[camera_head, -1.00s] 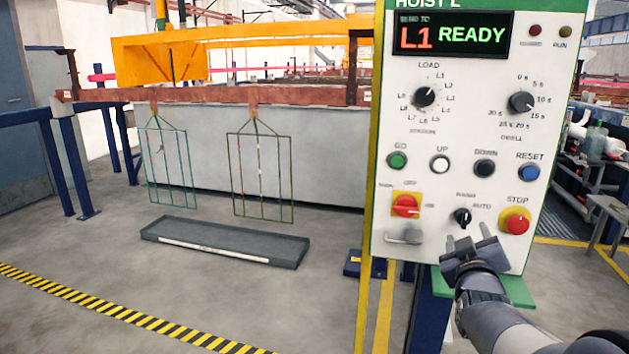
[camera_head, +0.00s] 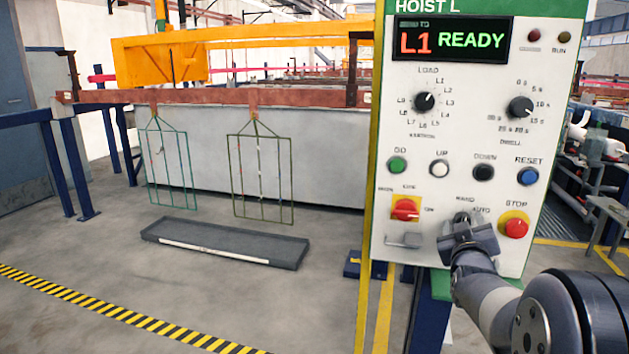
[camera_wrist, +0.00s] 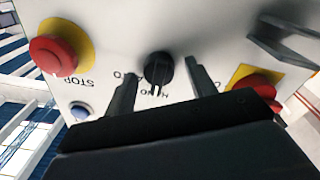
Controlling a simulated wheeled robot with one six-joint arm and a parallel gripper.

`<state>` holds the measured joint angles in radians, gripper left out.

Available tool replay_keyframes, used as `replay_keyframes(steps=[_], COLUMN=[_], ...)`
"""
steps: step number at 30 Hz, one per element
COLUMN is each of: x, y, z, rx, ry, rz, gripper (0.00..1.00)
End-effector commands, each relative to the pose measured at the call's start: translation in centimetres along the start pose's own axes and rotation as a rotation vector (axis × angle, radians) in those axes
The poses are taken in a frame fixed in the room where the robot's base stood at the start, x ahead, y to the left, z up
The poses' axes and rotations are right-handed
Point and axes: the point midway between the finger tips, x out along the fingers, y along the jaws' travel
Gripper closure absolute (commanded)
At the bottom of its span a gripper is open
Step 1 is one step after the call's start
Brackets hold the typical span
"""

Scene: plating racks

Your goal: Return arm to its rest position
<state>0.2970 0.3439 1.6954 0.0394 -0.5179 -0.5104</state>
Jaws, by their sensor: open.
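My gripper (camera_head: 466,232) is in front of the lower part of the white hoist control panel (camera_head: 410,135), over the HAND/AUTO selector. In the wrist view my gripper's two fingers (camera_wrist: 158,80) stand apart, with the black selector knob (camera_wrist: 158,69) seen between them. I cannot tell whether the fingers touch the knob. In the head view the gripper covers most of this knob. My forearm reaches up from the lower right.
The red STOP button (camera_head: 516,228) is just right of my gripper, and the red main switch (camera_head: 405,209) is to its left. The panel display (camera_head: 452,40) reads L1 READY. Two wire racks (camera_head: 262,175) hang above a grey tray (camera_head: 285,248) at left.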

Motion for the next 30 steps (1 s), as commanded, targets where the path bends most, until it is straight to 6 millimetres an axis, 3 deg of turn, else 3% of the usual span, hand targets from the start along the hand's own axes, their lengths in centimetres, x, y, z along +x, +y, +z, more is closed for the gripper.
replay_keyframes(steps=[30], x=[-0.02], y=[0.41], z=[-0.5], rx=[0.827], ry=[-0.049], rz=[0.022], gripper=[0.47])
